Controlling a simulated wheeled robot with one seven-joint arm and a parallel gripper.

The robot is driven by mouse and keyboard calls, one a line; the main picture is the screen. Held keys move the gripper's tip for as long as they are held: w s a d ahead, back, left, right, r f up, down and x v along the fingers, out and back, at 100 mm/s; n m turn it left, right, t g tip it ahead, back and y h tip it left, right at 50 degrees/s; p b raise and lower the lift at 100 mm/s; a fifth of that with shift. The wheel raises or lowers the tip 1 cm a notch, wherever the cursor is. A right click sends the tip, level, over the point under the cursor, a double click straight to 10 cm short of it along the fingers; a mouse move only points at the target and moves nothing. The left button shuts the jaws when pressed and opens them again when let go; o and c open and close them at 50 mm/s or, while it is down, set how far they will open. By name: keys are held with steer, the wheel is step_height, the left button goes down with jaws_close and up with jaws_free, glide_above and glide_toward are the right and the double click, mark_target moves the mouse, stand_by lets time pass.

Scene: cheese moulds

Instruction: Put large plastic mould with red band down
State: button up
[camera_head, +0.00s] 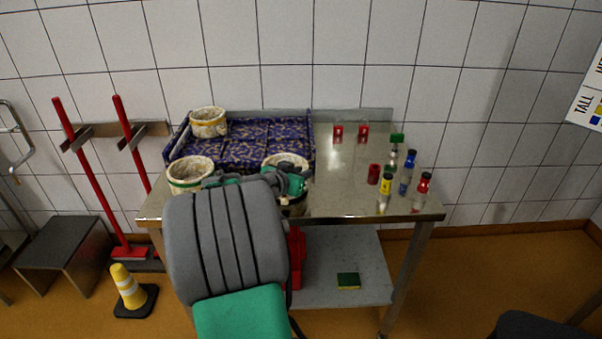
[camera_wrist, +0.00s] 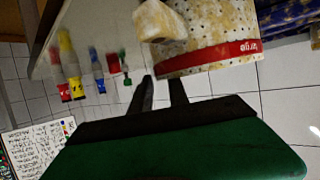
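The large plastic mould (camera_wrist: 208,45) is off-white, stained and perforated, with a red band reading "large". It looks upside down in the wrist view. My gripper (camera_wrist: 162,82) has its fingers at the mould's rim, a small gap apart, and seems to hold its wall; the mould is sharp while the bottles behind it are blurred. In the head view a mould (camera_head: 285,158), apparently this one, shows at the front right corner of the blue patterned mat (camera_head: 240,145). My arm hides its lower part, so I cannot tell whether it touches anything.
A yellow-banded mould (camera_head: 208,122) stands at the mat's back left, a green-banded mould (camera_head: 190,175) at its front left. Several bottles (camera_head: 405,175) and a red container (camera_head: 374,174) stand on the metal table (camera_head: 335,195) at right. The table's middle right is clear.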

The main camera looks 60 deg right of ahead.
steer(key=shift+o, duration=0.7)
